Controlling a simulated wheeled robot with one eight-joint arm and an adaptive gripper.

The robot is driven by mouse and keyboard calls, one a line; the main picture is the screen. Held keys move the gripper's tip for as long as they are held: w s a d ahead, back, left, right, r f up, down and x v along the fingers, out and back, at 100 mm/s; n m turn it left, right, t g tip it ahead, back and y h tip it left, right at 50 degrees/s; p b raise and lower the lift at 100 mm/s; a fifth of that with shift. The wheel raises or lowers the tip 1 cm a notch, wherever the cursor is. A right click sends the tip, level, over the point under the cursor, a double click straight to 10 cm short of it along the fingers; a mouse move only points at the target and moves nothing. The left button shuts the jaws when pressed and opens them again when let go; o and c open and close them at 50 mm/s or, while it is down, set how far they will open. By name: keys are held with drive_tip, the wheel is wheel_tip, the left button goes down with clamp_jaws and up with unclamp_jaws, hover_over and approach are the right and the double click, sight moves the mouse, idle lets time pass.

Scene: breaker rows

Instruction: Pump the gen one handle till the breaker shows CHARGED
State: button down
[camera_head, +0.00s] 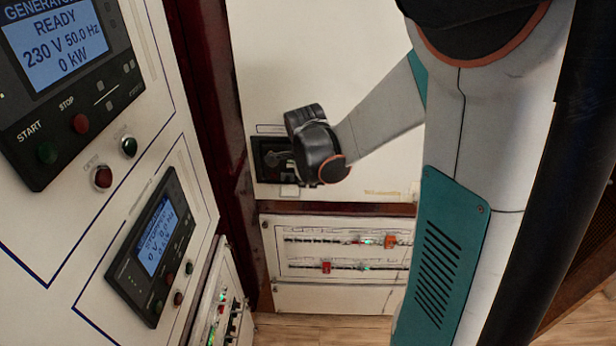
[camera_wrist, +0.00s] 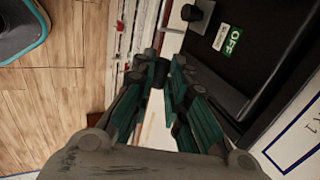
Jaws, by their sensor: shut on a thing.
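The black breaker (camera_head: 266,148) is set in the pale back panel and is partly hidden behind my gripper (camera_head: 281,158) in the head view. In the wrist view my gripper (camera_wrist: 161,72) is shut on a dark handle (camera_wrist: 159,75), of which only a small piece shows between the fingertips. The breaker's black face (camera_wrist: 262,50) is at the right there. It carries a green flag (camera_wrist: 232,40) that seems to read OFF and a small white flag (camera_wrist: 219,37) beside it, too small to read.
A generator screen (camera_head: 58,38) reads READY, 230 V, 50.0 Hz, 0 kW. A second screen (camera_head: 160,236) below seems to read STOPPED. A lower panel (camera_head: 340,268) holds breaker rows with red pieces and green lights. Wooden floor (camera_head: 330,328) shows below.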

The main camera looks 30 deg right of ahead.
drive_tip(key=shift+s+a+f+t+h+b, duration=0.3)
drive_tip(key=shift+s+f+t+h+b, duration=0.2)
drive_tip(key=shift+f+t+b, duration=0.5)
drive_tip(key=shift+s+a+f+t+h+b, duration=0.25)
drive_tip(key=shift+s+f+t+h+b, duration=0.25)
drive_tip(key=shift+b, duration=0.8)
drive_tip(key=shift+w, duration=0.15)
drive_tip(key=shift+r, duration=0.1)
drive_tip(key=c, duration=1.6)
unclamp_jaws()
drive_tip(key=shift+o, duration=0.2)
drive_tip(key=v, duration=1.2)
drive_tip(key=shift+a, duration=0.1)
